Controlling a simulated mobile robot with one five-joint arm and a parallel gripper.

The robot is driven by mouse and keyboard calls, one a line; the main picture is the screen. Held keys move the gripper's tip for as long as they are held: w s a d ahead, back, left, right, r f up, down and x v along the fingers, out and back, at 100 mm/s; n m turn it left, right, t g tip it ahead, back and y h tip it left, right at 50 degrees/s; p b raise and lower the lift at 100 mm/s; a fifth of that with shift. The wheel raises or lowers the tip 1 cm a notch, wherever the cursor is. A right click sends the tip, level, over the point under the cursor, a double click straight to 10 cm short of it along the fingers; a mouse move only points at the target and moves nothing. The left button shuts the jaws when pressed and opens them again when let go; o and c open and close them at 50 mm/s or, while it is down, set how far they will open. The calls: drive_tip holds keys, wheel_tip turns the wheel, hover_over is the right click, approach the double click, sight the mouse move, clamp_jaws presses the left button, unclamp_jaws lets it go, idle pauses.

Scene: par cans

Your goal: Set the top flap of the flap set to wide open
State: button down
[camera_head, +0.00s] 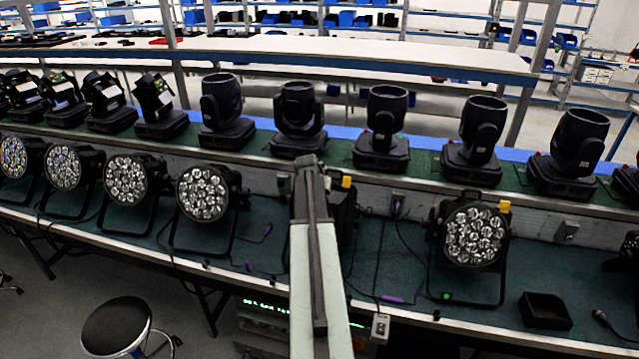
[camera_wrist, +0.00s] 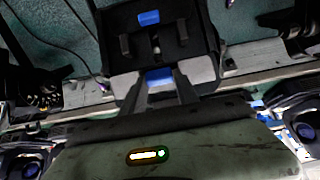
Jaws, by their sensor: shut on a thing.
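The flap set (camera_head: 344,214) is a black housing on the green bench, mostly hidden behind my arm in the head view. A yellow tab shows at its top there. In the wrist view, a black framed part of the flap set (camera_wrist: 178,42) fills the upper middle, with one blue tab near its far side and another at its near edge. My gripper (camera_wrist: 161,82) is shut at this near blue tab, its dark fingers on either side. The tab appears to belong to the top flap, whose opening angle I cannot tell.
Par cans (camera_head: 202,194) stand to the left, and another par can (camera_head: 474,237) stands to the right. Moving heads (camera_head: 380,130) line the shelf behind. Loose cables and a small black tray (camera_head: 545,311) lie on the bench. A stool (camera_head: 116,327) stands in front.

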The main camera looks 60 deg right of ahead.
drive_tip(key=d+r+y+p, duration=0.1)
drive_tip(key=p, duration=0.1)
drive_tip(key=r+g+y+p, duration=0.1)
drive_tip(key=y+p, duration=0.1)
drive_tip(key=shift+w+d+r+y, duration=0.25)
drive_tip(key=shift+w+d+y, duration=0.05)
drive_tip(key=shift+w+d, duration=0.1)
drive_tip(key=shift+w+d+r+g+y+p, duration=0.15)
drive_tip(key=shift+d+g+y+p, duration=0.15)
drive_tip(key=shift+y, duration=0.35)
drive_tip(key=shift+s+d+r+g+y+p, duration=0.1)
drive_tip(key=shift+d+r+y+p, duration=0.1)
drive_tip(key=shift+y+p, duration=0.3)
drive_tip(key=shift+w+d+r+g+y+p, duration=0.1)
drive_tip(key=shift+d+g+y+p, duration=0.15)
drive_tip(key=shift+y, duration=0.5)
drive_tip(key=c, duration=0.9)
unclamp_jaws()
drive_tip(key=r+p, duration=0.7)
drive_tip(key=shift+d+r+p, duration=0.35)
drive_tip(key=shift+r+p, duration=0.05)
